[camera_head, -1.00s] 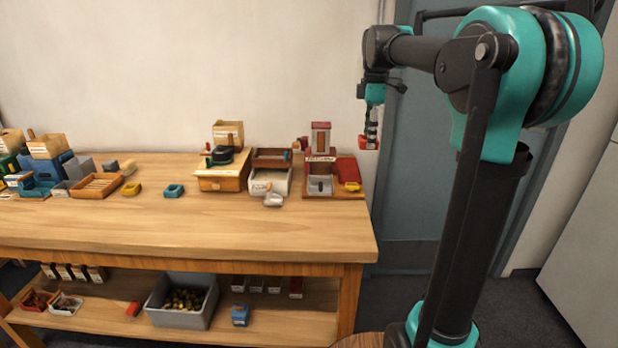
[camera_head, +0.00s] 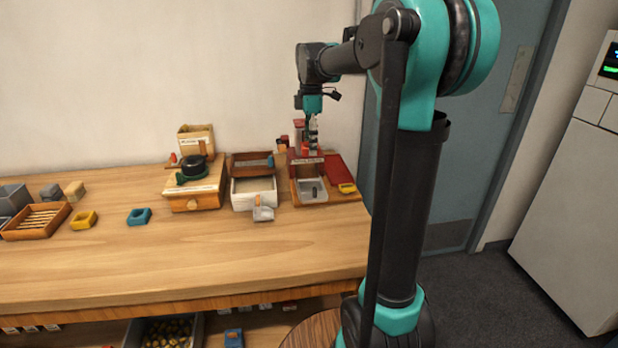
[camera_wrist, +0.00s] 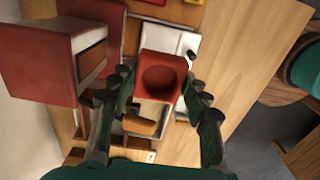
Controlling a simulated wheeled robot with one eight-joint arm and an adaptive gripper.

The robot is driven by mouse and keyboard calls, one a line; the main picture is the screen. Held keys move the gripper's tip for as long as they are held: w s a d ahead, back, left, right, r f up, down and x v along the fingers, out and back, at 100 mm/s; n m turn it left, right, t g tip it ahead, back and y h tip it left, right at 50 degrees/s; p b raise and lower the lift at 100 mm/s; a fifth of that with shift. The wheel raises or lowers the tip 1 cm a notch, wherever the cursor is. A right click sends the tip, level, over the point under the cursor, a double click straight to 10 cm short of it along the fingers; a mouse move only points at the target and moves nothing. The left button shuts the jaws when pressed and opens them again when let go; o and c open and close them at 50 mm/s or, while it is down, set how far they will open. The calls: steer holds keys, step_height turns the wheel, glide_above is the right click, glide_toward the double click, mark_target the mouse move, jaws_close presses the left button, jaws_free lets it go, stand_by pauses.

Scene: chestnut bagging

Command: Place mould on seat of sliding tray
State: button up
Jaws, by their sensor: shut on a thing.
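The mould (camera_wrist: 163,66) is a red block with a round hollow in its upper face. My gripper (camera_wrist: 158,92) is shut on it, with dark green fingers on either side in the wrist view. In the head view my gripper (camera_head: 311,122) hangs over the back part of the red and wood station at the right end of the bench. The sliding tray (camera_head: 303,197), a grey-white tray, lies at the front of that station. In the wrist view the pale tray (camera_wrist: 177,38) shows beyond the mould, partly hidden by it. The mould appears apart from the tray, above it.
A red tower (camera_wrist: 35,62) stands close on the left in the wrist view. A red sloped plate (camera_head: 338,172) and a yellow piece (camera_head: 347,188) sit right of the tray. A white box (camera_head: 243,198) and a scoop (camera_head: 263,213) stand to the left.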

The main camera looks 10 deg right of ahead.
mark_target(311, 186)
step_height(311, 186, down, 12)
steer(key=shift+f, duration=0.1)
stand_by(0.4)
steer(key=o, duration=0.9)
step_height(311, 186, up, 12)
steer(key=shift+r, duration=0.1)
